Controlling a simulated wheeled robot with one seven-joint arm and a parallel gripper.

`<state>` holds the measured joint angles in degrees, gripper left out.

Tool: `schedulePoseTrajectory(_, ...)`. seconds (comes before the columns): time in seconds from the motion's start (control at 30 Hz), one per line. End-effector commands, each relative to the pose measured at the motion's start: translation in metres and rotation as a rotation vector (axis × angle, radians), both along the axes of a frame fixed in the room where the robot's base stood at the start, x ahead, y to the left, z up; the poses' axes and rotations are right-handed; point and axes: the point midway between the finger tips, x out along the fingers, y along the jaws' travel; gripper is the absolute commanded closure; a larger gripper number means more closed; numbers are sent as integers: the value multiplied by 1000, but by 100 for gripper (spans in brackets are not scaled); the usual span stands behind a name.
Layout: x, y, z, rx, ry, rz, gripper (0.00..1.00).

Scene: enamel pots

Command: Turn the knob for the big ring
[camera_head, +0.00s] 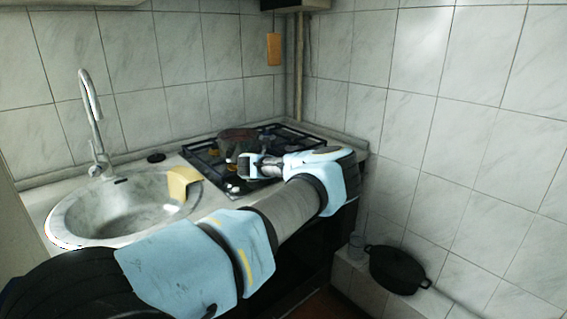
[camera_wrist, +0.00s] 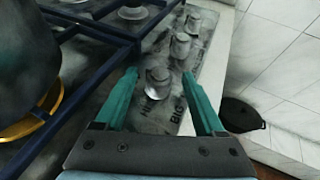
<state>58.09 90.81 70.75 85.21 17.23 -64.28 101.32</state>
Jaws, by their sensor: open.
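The hob (camera_head: 205,160) stands in the back corner, with a row of metal knobs on its marked front panel (camera_wrist: 215,48). In the wrist view the nearest knob (camera_wrist: 158,80) appears between the green fingertips of my open gripper (camera_wrist: 160,75). I cannot tell whether they touch it. Lettering that reads "BIG" (camera_wrist: 178,111) and a partly legible label beginning "HE" lie on the panel below this knob. Two more knobs, the middle one (camera_wrist: 181,46) and a farther one (camera_wrist: 194,20), stand beyond it. In the head view my gripper (camera_head: 246,166) is over the hob's front and hides most knobs.
A dark pot (camera_wrist: 28,58) stands on the hob left of my gripper, above a yellow-orange ring (camera_wrist: 38,118). Dark grate bars (camera_wrist: 100,32) run close beside the knobs. A sink (camera_head: 110,215) with a yellow cloth-like item (camera_head: 182,182) is left. A black pot (camera_head: 398,270) sits low at right.

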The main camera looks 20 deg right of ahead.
Motion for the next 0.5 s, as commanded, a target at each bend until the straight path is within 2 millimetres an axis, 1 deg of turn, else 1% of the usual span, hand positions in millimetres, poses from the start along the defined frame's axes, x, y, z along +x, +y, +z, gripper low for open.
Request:
schedulePoseTrajectory(0.1,9,-7,-4,1,-1,0,29)
schedulePoseTrajectory(0.2,12,-11,-6,-1,-1,0,29)
schedulePoseTrajectory(0.5,14,-13,-8,-1,0,1,29)
